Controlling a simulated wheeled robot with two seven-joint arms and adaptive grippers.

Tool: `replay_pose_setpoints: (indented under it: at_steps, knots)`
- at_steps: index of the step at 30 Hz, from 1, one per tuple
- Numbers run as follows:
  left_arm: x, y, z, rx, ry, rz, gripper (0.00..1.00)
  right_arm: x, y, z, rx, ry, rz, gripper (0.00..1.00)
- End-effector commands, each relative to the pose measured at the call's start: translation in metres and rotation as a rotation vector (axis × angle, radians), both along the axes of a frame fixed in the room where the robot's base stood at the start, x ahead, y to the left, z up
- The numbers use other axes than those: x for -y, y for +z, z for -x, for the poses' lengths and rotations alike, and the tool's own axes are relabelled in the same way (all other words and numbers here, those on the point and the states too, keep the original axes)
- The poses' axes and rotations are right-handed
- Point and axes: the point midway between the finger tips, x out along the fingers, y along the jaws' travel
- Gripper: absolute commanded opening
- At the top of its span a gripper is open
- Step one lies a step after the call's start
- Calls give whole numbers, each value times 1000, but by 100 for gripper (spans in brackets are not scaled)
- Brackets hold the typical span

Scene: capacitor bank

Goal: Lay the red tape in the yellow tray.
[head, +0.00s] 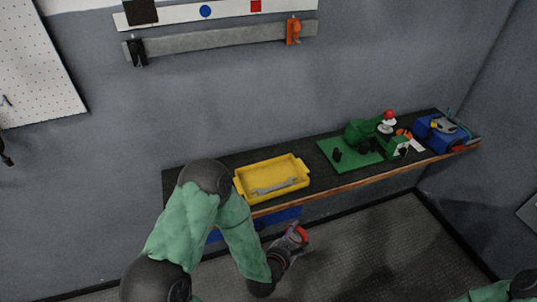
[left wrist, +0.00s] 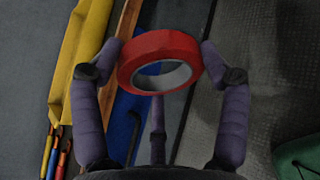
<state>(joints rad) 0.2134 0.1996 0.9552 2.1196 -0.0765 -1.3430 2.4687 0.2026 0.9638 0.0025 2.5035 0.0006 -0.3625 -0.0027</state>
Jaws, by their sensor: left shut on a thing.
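The red tape (left wrist: 159,47) is a roll with a pale core, held between the fingers of my left gripper (left wrist: 160,52) in the left wrist view. In the head view the red tape (head: 302,233) shows at the tip of my left gripper (head: 298,236), in front of the bench edge and over the floor. The yellow tray (head: 271,178) sits on the left part of the bench, with a grey wrench-like tool (head: 274,187) in it. The tray is up and left of the tape. My right gripper is not in view; only part of that arm shows at lower right.
The dark bench (head: 330,152) has a wooden front edge. To the right stand a green board (head: 348,155) with green parts and a blue bin (head: 437,133) with tools. Blue fronts lie below the bench. A rail (head: 220,40) with clips is on the wall above.

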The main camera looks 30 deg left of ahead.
Motion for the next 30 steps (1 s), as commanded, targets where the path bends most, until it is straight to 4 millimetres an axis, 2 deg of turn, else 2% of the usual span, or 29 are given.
replay_pose_setpoints:
  at_steps: [1, 6, 11, 20, 30]
  knots:
    - [1, -14, 0, -5, -9, -1, 32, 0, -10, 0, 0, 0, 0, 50]
    - [19, -43, -5, -58, -110, -11, 32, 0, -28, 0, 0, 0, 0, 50]
    - [46, -59, -11, -156, -277, -42, 32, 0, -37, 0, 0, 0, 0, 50]
    - [80, -50, -12, -356, -578, -158, 32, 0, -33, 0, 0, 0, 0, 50]
    - [91, -39, -1, -547, -822, -326, 32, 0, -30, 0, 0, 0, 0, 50]
